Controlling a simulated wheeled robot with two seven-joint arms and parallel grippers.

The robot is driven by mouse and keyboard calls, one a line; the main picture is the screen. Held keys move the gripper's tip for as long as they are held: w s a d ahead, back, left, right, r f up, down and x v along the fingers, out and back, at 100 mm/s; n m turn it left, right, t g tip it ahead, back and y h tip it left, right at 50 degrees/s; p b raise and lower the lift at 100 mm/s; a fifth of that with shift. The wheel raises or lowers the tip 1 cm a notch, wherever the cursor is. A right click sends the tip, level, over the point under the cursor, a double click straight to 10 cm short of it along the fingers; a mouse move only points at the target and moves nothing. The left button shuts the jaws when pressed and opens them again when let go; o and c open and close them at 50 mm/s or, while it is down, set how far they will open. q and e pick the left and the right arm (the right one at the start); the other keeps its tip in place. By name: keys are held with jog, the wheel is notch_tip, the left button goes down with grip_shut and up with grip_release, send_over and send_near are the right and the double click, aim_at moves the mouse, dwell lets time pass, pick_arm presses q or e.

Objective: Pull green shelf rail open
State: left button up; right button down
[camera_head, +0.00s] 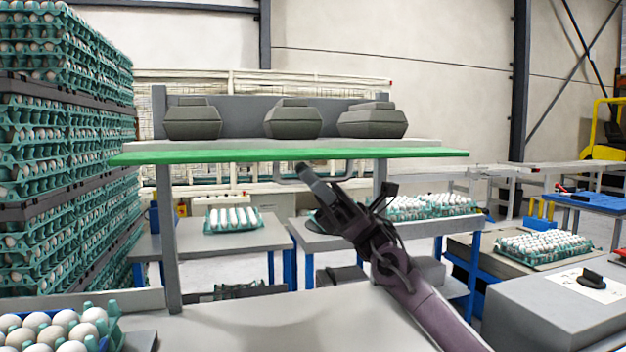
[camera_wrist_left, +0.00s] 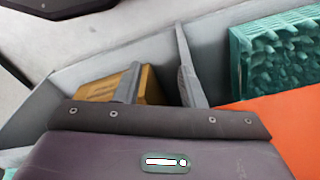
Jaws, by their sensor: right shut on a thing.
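The green shelf rail (camera_head: 220,155) runs along the front edge of a grey shelf, above the work table, in the head view. A grey bar handle (camera_head: 287,181) hangs below its middle. My right gripper (camera_head: 306,176) comes up from the lower right and is shut on this handle, just under the rail; its fingers partly cover the handle. My left gripper is out of the head view. The left wrist view shows its two grey fingers (camera_wrist_left: 158,85) apart, with a yellow-brown object (camera_wrist_left: 150,90) visible behind and between them; I see no contact.
Several dark grey cartons (camera_head: 293,119) stand on the shelf. Tall stacks of egg trays (camera_head: 65,150) rise at the left. A tray of eggs (camera_head: 117,333) sits at the lower left. The grey table (camera_head: 270,325) under the shelf is mostly clear. A teal tray (camera_wrist_left: 275,65) shows in the left wrist view.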

dwell(0.3)
jog(key=c, duration=1.8)
grip_release()
jog(key=shift+o, duration=0.2)
jog(key=shift+d+f, duration=0.1)
